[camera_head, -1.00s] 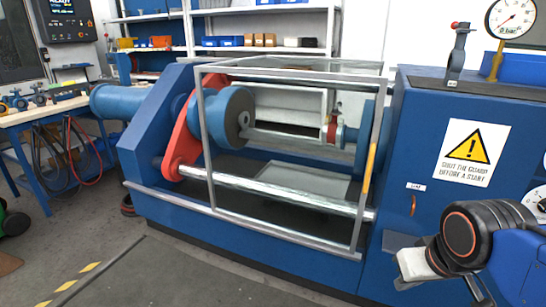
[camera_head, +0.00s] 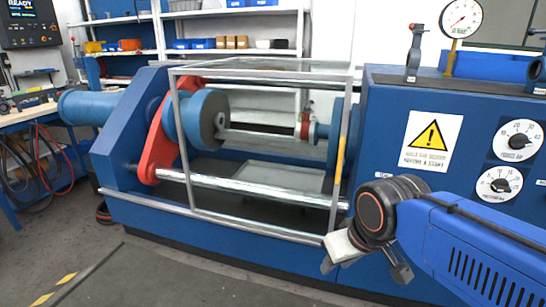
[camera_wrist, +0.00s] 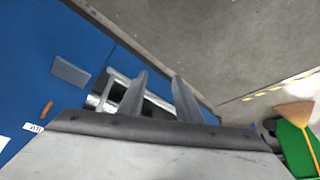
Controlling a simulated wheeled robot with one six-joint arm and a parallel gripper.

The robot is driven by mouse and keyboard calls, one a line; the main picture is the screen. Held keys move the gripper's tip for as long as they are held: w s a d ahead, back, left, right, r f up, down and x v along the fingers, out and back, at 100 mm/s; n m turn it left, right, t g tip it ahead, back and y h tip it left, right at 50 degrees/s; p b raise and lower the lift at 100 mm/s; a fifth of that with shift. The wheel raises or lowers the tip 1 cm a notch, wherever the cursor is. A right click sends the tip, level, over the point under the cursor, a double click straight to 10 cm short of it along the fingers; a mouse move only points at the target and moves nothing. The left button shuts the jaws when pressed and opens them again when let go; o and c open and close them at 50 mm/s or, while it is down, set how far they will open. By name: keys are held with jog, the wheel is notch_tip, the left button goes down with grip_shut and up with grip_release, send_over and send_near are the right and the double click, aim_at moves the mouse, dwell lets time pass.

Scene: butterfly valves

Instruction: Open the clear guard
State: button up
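The clear guard (camera_head: 262,146) is a see-through box with a grey metal frame, closed over the front of the blue machine. Its right upright carries a yellow strip (camera_head: 341,156). Behind it show a red arm, a blue disc and a shiny rod. My gripper (camera_head: 365,273) is in front of the machine, below and right of the guard's lower right corner, apart from the yellow strip. In the wrist view its two fingers (camera_wrist: 160,76) stand apart with nothing between them. Part of the frame shows behind them there.
A blue cabinet (camera_head: 385,110) with a warning sign (camera_head: 431,139), dials (camera_head: 517,141) and a pressure gauge (camera_head: 461,18) stands right of the guard. A workbench (camera_head: 30,115) with hanging cables is at the left. The floor (camera_head: 165,280) in front is clear.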

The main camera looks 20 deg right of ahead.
jog(key=w+d+r+m+h, duration=0.1)
jog(key=w+d+r, duration=0.2)
jog(key=w+r, duration=0.3)
jog(key=w+d+r+m, duration=0.1)
jog(key=w+d+r, duration=0.2)
jog(key=w+r, duration=0.35)
jog(key=m, duration=0.3)
send_near(340, 161)
jog(key=shift+g+h, duration=0.3)
jog(key=shift+h, duration=0.2)
jog(key=x, duration=1.2)
jog(key=shift+w+a, duration=0.2)
jog(key=shift+a, duration=0.2)
jog(key=shift+r, duration=0.1)
jog(key=shift+c, duration=0.7)
grip_shut()
